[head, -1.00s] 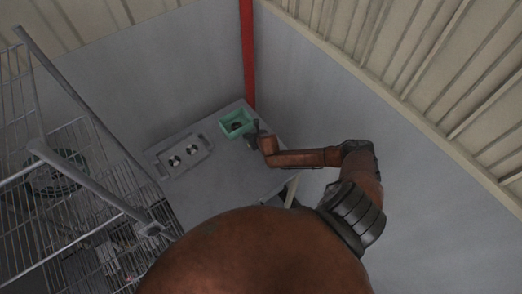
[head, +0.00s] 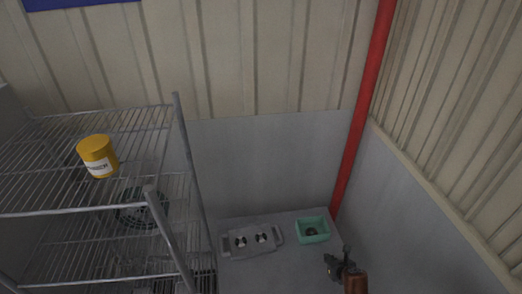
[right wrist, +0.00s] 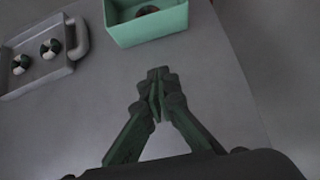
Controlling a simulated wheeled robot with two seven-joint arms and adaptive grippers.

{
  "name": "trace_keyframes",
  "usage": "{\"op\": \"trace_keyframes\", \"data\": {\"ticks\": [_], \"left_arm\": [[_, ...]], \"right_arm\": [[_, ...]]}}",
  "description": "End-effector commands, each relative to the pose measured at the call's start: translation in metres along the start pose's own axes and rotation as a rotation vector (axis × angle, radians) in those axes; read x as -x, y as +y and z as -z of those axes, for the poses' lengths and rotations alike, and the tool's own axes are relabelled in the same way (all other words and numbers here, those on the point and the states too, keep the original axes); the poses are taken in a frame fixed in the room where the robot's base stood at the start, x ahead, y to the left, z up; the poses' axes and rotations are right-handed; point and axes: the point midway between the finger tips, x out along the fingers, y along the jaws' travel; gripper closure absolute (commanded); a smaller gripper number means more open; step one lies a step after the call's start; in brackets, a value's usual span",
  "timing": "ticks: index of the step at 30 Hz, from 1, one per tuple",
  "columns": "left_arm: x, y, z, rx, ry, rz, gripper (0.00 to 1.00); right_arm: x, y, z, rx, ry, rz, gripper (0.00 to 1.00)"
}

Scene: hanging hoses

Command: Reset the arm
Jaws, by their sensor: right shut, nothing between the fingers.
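My right gripper (head: 334,266) is over the grey table, just in front of and to the right of a green bin (head: 312,239). In the right wrist view the gripper's fingers (right wrist: 158,76) are together and empty, above bare table top. The green bin (right wrist: 150,28) is just beyond the fingertips there, with a dark item inside that I cannot make out. My right arm's brown link shows at the bottom of the head view. My left gripper is not in view.
A grey tray (head: 251,239) with two round black-and-white parts lies on the table (head: 283,272), left of the bin. A wire rack (head: 93,212) stands at the left, with a yellow can (head: 97,156) on top. A red post (head: 361,110) rises behind the table.

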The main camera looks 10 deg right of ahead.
Motion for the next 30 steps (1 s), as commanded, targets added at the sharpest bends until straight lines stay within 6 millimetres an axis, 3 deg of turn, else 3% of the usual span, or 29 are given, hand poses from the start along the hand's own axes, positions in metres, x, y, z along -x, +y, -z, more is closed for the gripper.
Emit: {"op": "trace_keyframes", "data": {"ticks": [5, 10, 14, 18, 21, 30], "left_arm": [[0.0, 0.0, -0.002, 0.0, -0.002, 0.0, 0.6], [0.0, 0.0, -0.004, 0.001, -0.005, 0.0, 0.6], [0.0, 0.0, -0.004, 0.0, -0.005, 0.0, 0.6], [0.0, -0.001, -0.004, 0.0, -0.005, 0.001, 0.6], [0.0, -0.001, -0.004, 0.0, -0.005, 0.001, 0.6], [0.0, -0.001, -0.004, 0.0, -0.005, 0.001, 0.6]], "right_arm": [[0.005, 0.023, 0.011, -0.151, 0.011, -0.016, 1.0], [0.03, 0.075, 0.034, -0.69, 0.056, -0.022, 1.0], [0.06, 0.091, 0.052, -1.214, 0.1, 0.034, 1.0], [0.095, 0.083, 0.077, -1.759, 0.127, 0.153, 1.0], [0.117, 0.07, 0.095, -2.057, 0.124, 0.245, 1.0], [0.166, 0.039, 0.142, -2.614, 0.06, 0.485, 1.0]]}}
